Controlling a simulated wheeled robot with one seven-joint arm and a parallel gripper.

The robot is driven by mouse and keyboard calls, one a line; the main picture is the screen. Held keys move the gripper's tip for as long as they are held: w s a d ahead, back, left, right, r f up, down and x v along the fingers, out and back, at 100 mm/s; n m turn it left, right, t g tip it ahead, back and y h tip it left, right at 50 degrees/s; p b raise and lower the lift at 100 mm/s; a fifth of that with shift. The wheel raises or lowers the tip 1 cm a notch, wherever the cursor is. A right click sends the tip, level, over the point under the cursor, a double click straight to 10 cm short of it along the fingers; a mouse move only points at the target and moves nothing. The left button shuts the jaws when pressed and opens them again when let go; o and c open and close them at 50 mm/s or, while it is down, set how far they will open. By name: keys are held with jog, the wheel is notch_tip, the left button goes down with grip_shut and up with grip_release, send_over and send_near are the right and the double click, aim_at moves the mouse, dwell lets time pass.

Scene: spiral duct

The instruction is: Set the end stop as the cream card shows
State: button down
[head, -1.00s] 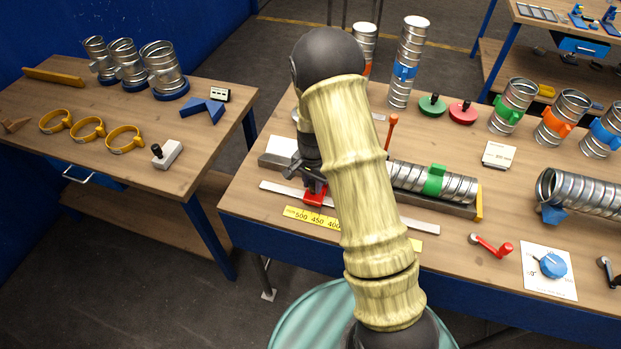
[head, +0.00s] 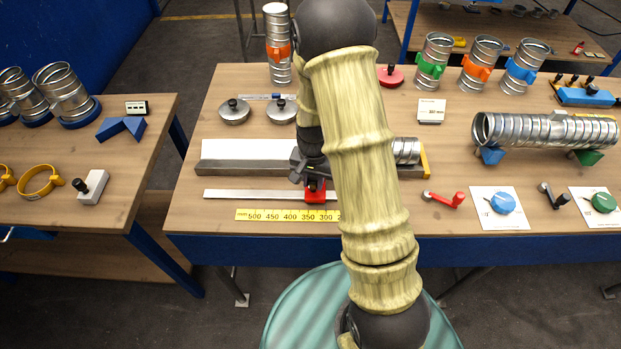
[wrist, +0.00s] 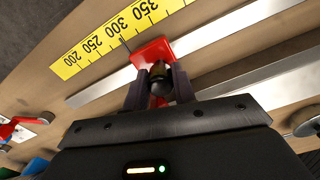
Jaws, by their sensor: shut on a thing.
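The end stop is a red slider (head: 315,190) on a flat metal rail (head: 250,194); it also shows in the wrist view (wrist: 152,52). My gripper (wrist: 159,88) is shut on the end stop's dark knob, between both fingers. In the wrist view, a thin dark pointer (wrist: 125,44) runs from the red block onto the yellow scale (wrist: 95,45), close to the 300 mark. The scale also shows in the head view (head: 270,215), its right part hidden by my arm. The cream card (head: 431,111) stands at the back right of the bench; its writing is too small to read.
A grey trough (head: 235,158) lies behind the rail, with a metal duct (head: 407,150) at its right end, mostly hidden by my arm. A red crank (head: 445,200) and a card with a blue dial (head: 499,205) lie right. A long duct (head: 545,131) rests on coloured supports.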

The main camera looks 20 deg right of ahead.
jog(key=shift+w+r, duration=0.1)
jog(key=c, duration=1.1)
grip_release()
jog(key=shift+c, duration=0.2)
notch_tip(320, 180, up, 17)
jog(key=b, duration=0.2)
jog(key=shift+r, duration=0.15)
jog(key=shift+s, duration=0.25)
jog(key=s+a+f+n+t, duration=0.1)
jog(key=s+f+n+t, duration=0.1)
jog(key=s+n, duration=0.4)
jog(key=s+f, duration=0.1)
jog(key=s, duration=0.4)
jog(key=shift+s+a+n+t, duration=0.15)
jog(key=shift+s+n+t, duration=0.05)
jog(key=shift+n+t, duration=0.1)
